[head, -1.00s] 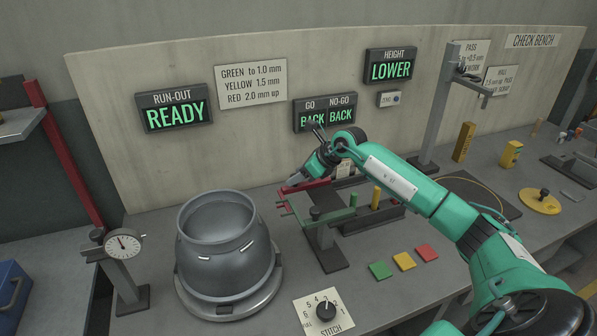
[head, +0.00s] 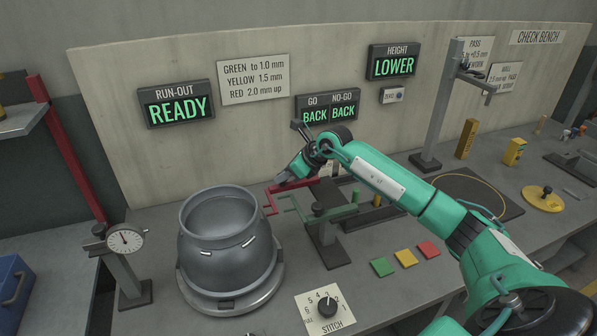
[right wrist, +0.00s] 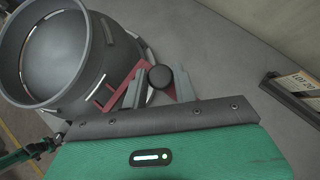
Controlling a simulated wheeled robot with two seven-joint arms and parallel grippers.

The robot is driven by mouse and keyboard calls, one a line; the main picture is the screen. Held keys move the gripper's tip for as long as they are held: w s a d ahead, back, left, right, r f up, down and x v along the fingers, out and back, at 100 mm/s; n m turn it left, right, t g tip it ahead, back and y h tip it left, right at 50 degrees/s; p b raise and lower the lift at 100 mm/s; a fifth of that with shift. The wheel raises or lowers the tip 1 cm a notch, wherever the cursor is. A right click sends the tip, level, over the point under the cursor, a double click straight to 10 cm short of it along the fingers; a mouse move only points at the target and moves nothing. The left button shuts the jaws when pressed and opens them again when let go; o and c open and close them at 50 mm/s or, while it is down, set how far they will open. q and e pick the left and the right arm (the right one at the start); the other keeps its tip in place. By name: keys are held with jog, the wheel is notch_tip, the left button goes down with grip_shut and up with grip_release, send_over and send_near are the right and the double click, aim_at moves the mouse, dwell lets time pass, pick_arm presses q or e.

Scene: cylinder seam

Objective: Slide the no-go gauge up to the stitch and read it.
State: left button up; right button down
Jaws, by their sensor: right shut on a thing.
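The red no-go gauge (head: 301,186) lies level, its forked end pointing left towards the grey cylinder (head: 217,255). My right gripper (head: 284,181) is shut on the gauge. In the right wrist view the fingers (right wrist: 160,86) stand either side of a dark round knob (right wrist: 161,77), with the red fork (right wrist: 108,92) beside the cylinder (right wrist: 88,60). I cannot tell whether the fork touches the wall. Short pale stitches (head: 248,242) show on the cylinder's side. The green go gauge (head: 342,213) sits nearer the front. The GO/NO-GO display (head: 328,107) reads BACK, BACK. My left gripper is not in view.
A dial indicator (head: 125,239) stands left of the cylinder; the RUN-OUT display (head: 175,109) reads READY. The STITCH knob (head: 326,307) is in front. Green (head: 383,267), yellow (head: 405,258) and red (head: 428,249) tiles lie right of the gauge stand.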

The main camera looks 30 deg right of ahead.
jog(key=shift+w+a, duration=0.1)
jog(key=shift+a, duration=0.25)
jog(key=shift+d, duration=0.1)
jog(key=c, duration=1.1)
grip_release()
jog(key=shift+s+d+r, duration=0.15)
jog(key=shift+s+r, duration=0.05)
jog(key=shift+b+v, duration=2.1)
jog(key=shift+v, duration=4.55)
